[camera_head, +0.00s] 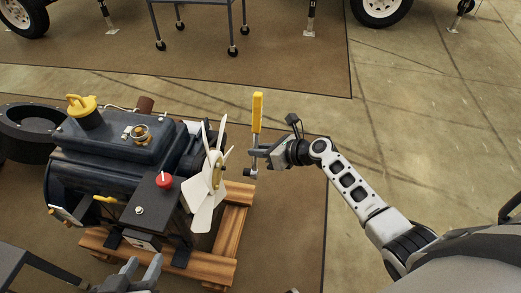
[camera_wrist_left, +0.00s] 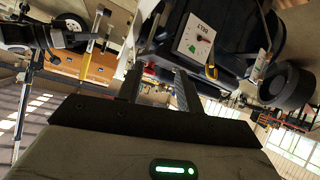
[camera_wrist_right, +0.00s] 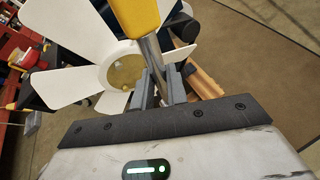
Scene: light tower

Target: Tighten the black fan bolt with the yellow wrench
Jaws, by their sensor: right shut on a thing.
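The wrench has a yellow handle (camera_head: 257,108) and a metal shaft, standing roughly upright right of the engine's fan. My right gripper (camera_head: 256,150) is shut on its shaft; the lower end shows just below the fingers. The right wrist view shows the yellow handle (camera_wrist_right: 135,14) and the shaft between the fingers (camera_wrist_right: 160,82). The white fan (camera_head: 203,205) is on the engine's front, its yellowish hub (camera_wrist_right: 125,72) behind the wrench. I cannot make out the black bolt clearly. My left gripper (camera_head: 143,264) is open and empty in front of the engine; its fingers also show apart in the left wrist view (camera_wrist_left: 158,75).
The dark engine (camera_head: 115,150) rests on a wooden pallet (camera_head: 233,215) over a brown mat. A yellow cap (camera_head: 83,110) and a red knob (camera_head: 164,180) stand up from it. A wheeled cart (camera_head: 195,10) stands behind.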

